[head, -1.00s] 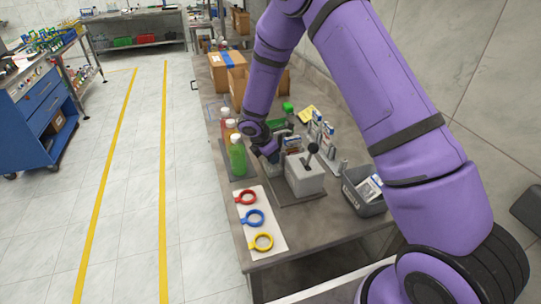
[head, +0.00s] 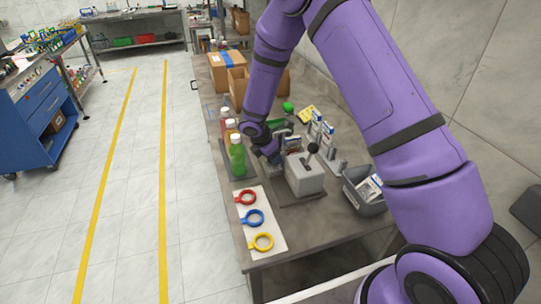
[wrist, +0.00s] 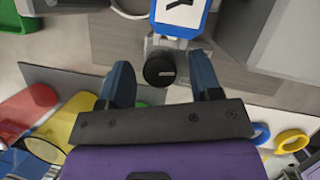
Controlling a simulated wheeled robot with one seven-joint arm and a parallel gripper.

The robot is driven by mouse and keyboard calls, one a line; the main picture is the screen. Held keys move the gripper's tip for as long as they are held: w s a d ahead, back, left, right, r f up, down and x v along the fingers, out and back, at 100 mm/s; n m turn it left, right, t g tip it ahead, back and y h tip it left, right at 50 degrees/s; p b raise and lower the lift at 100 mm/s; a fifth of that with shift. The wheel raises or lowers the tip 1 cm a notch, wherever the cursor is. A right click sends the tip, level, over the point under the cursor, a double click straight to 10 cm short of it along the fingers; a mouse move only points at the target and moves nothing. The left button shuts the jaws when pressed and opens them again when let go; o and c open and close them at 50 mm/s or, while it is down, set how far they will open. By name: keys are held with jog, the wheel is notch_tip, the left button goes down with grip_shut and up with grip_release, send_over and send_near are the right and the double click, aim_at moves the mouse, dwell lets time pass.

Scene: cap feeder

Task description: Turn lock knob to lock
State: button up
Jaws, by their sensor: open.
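The lock knob (wrist: 159,70), round and black with a light mark across its face, shows in the wrist view on a small grey fixture. A blue-framed white card with a black symbol (wrist: 182,12) is just above it. My gripper (wrist: 160,80) is open, with one blue finger on each side of the knob and a visible gap to each. Whether the fingertips reach down to the knob's depth I cannot tell. In the head view my gripper (head: 272,156) is low over the bench beside a grey box with a lever (head: 305,176); the knob is hidden there.
Bottles, the front one green (head: 237,158), stand left of my gripper. A white board with red, blue and yellow rings (head: 262,242) lies at the near end of the bench. A grey bin (head: 366,204) is to the right; cardboard boxes (head: 227,75) are behind.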

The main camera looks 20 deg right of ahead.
jog(key=v, duration=1)
jog(key=shift+a+r, duration=0.15)
jog(key=shift+r, duration=0.25)
